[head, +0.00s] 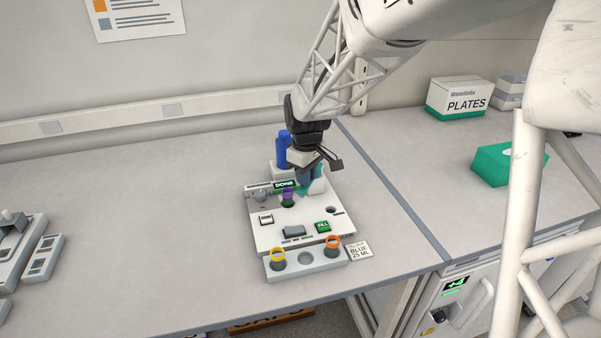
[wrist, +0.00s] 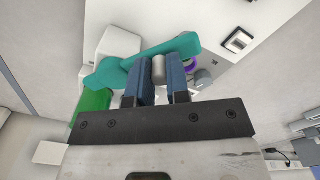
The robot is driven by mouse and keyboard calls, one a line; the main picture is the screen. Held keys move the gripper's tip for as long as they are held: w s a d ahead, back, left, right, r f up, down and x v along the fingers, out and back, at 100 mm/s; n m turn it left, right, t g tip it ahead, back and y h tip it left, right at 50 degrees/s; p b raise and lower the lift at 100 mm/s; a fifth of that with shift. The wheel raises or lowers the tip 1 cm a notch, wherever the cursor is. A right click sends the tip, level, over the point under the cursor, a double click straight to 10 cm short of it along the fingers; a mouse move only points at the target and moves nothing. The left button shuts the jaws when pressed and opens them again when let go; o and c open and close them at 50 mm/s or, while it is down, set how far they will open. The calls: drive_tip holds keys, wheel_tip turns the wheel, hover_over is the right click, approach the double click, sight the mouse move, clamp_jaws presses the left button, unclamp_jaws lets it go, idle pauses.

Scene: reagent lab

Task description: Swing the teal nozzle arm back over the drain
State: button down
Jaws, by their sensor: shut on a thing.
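The teal nozzle arm (wrist: 185,48) crosses in front of my fingers in the wrist view. In the head view only a teal part (head: 318,187) shows beside my gripper (head: 306,180), which hides the rest. My gripper, in the wrist view (wrist: 161,85), has its blue fingers closed on a short grey post (wrist: 158,70) at the teal arm. A purple-ringed vial (head: 287,199) stands on the white dispenser panel (head: 267,238), close left of my gripper; its purple ring (wrist: 194,69) shows beside the fingers. A dark round opening (head: 331,210), possibly the drain, lies on the panel's right side.
A display reading DONE (head: 284,184) and a blue bottle (head: 283,149) stand at the panel's back. A front rack (head: 306,271) holds a yellow-ringed (head: 277,256) and an orange-ringed vial (head: 333,244). The bench to the left is mostly clear.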

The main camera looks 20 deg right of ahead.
drive_tip(key=shift+s+d+n, duration=0.2)
drive_tip(key=shift+d+n, duration=0.7)
drive_tip(key=shift+n, duration=0.85)
drive_tip(key=shift+s+d+n, duration=0.15)
drive_tip(key=shift+d+n, duration=0.7)
drive_tip(key=shift+n, duration=0.95)
drive_tip(key=shift+s+d+n, duration=0.2)
drive_tip(key=shift+d+n, duration=0.7)
drive_tip(key=shift+n, duration=0.85)
drive_tip(key=c, duration=1.1)
unclamp_jaws()
drive_tip(key=shift+r, duration=0.1)
wheel_tip(320, 180, up, 8)
